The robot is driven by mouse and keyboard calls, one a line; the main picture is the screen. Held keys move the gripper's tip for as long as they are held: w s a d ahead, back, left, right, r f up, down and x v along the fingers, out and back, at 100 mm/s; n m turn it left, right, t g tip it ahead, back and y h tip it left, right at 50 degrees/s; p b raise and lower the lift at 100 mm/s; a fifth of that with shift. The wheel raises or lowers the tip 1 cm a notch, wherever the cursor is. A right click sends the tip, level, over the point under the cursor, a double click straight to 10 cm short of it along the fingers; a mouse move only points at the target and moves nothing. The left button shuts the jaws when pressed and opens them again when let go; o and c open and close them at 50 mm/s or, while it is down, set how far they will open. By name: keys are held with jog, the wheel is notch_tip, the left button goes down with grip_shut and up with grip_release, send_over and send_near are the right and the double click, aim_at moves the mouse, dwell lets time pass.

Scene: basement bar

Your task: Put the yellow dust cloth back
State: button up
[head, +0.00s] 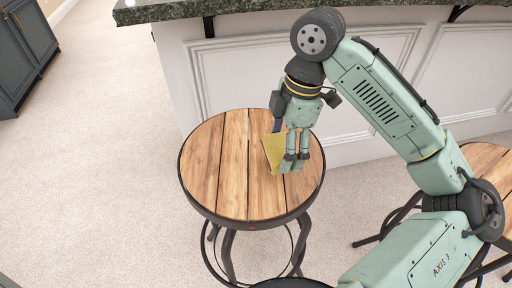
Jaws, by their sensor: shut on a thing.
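The yellow dust cloth (273,152) shows as a small yellow patch at the left side of my gripper (291,163), over the right half of a round wooden stool seat (221,158). My gripper points down and is shut on the cloth. The fingers hide part of the cloth. I cannot tell whether the cloth touches the seat or is held just above it. A small dark blue thing (277,126) shows just above the cloth beside the gripper; I cannot tell what it is.
A white panelled bar (250,70) with a dark stone counter (180,9) stands behind the stool. A second wooden stool (486,160) is at the right, partly behind my arm. A dark cabinet (22,50) is at the far left. Carpet (90,190) on the left is clear.

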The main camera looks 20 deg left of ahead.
send_over(254, 163)
jog(key=shift+w+d+f+p, duration=0.15)
jog(key=shift+d+f+p, duration=0.1)
jog(key=shift+p, duration=0.1)
jog(key=shift+f, duration=1.9)
jog(key=o, duration=1.1)
jog(key=shift+o, duration=0.2)
jog(key=shift+r, duration=0.1)
jog(key=r, duration=0.4)
jog(key=d+r, duration=0.1)
jog(key=r, duration=0.3)
jog(key=w+r, duration=0.1)
jog(key=r, duration=0.3)
jog(key=shift+d, duration=0.2)
